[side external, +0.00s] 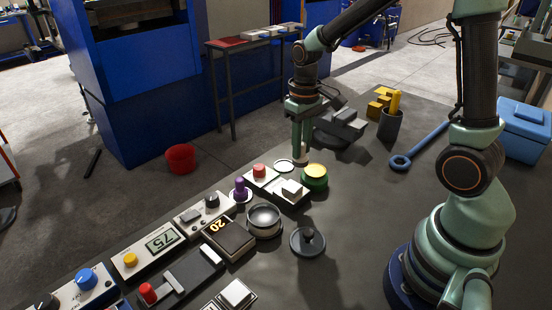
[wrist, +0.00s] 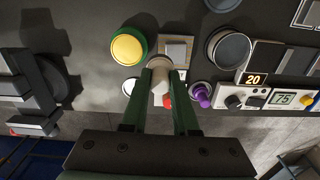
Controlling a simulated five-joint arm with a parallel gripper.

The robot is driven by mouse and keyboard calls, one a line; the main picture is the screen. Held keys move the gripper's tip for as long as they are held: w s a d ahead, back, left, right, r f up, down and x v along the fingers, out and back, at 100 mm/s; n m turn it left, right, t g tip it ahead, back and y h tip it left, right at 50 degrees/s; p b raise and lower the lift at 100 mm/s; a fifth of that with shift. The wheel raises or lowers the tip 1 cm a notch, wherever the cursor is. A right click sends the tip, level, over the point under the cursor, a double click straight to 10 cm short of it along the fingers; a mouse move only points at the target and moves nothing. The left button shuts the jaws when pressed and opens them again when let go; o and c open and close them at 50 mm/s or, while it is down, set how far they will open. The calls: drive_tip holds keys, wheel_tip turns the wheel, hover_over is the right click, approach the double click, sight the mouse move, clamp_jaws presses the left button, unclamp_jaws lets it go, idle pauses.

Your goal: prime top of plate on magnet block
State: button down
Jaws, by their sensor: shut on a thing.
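My gripper (side external: 301,146) is shut on a pale, short cylindrical tool (side external: 302,155). In the wrist view the tool (wrist: 160,78) sits between the two green fingers (wrist: 160,100), pointing down. A dark grey stepped block (side external: 342,127) on a round base stands behind and right of my gripper; it shows at the left in the wrist view (wrist: 38,92). I cannot tell which part of it is plate or magnet block. The tool's lower end appears above the table, but contact is unclear.
A white ring-edged disc (side external: 284,165), a white rocker switch (side external: 291,188), a red button (side external: 260,171) and a purple knob (side external: 240,190) are close by. A round metal dish (side external: 264,220) and control boxes run toward the front left. A cup with yellow pieces (side external: 390,125) stands at right.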

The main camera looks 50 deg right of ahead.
sight(301, 163)
wheel_tip(301, 163, down, 5)
drive_tip(key=shift+r, duration=0.1)
drive_tip(key=shift+a+f, duration=0.3)
drive_tip(key=shift+f, duration=0.05)
drive_tip(key=shift+s+a, duration=0.15)
drive_tip(key=shift+a, duration=2.5)
drive_tip(key=shift+w+d, duration=0.2)
drive_tip(key=shift+d, duration=2.85)
drive_tip(key=shift+a+r, duration=0.1)
drive_tip(key=shift+r, duration=3.95)
